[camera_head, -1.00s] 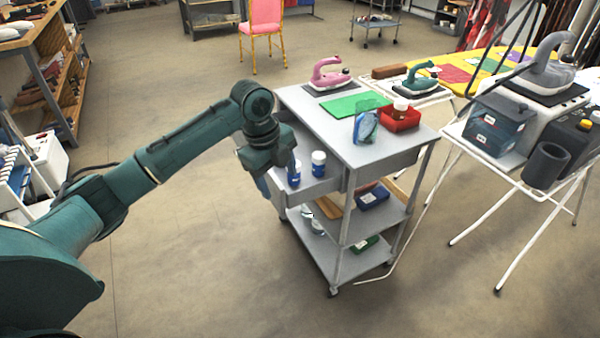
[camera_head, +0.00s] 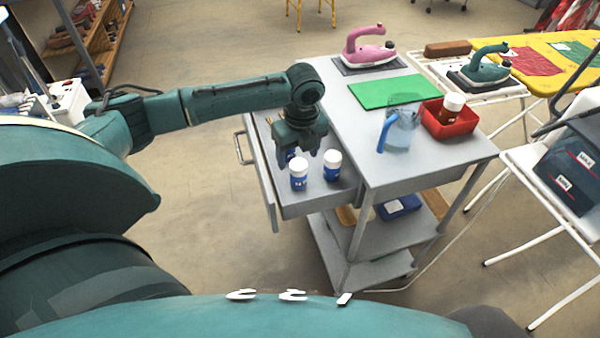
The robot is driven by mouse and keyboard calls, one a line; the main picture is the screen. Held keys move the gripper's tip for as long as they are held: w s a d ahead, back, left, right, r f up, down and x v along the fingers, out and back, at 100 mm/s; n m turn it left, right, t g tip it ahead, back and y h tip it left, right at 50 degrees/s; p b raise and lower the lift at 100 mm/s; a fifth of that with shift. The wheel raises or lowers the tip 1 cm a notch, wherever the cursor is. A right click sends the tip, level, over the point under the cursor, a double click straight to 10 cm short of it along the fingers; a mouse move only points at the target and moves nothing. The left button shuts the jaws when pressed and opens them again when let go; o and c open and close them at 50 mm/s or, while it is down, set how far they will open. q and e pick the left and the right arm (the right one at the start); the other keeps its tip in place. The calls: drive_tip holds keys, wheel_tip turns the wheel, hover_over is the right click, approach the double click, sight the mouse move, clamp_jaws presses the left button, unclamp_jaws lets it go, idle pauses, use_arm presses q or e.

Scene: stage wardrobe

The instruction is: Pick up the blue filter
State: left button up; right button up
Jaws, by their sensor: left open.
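No thing shows clearly as a blue filter. A small dark blue patch (camera_head: 287,157) shows at my left gripper's fingers, partly hidden; I cannot tell what it is. My left gripper (camera_head: 301,153) is open and points down over the pulled-out drawer (camera_head: 322,200) of the grey cart. Two white-capped bottles with blue labels, one nearer (camera_head: 299,176) and one to its right (camera_head: 332,167), stand upright in the drawer just in front of the gripper. My right gripper is out of view.
The cart top (camera_head: 358,145) holds a green sheet (camera_head: 387,91), a clear jug with a blue handle (camera_head: 401,130), a red bin (camera_head: 449,122) with a brown bottle, and a pink iron (camera_head: 369,48). Ironing boards stand to the right. Floor left of the drawer is clear.

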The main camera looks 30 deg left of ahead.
sight(298, 171)
use_arm(q)
drive_tip(key=f, duration=0.5)
drive_tip(key=w+f+b, duration=0.1)
drive_tip(key=f, duration=0.1)
drive_tip(key=shift+a+f, duration=0.3)
drive_tip(key=shift+f, duration=0.1)
drive_tip(key=c, duration=1.1)
drive_tip(key=shift+r, duration=0.1)
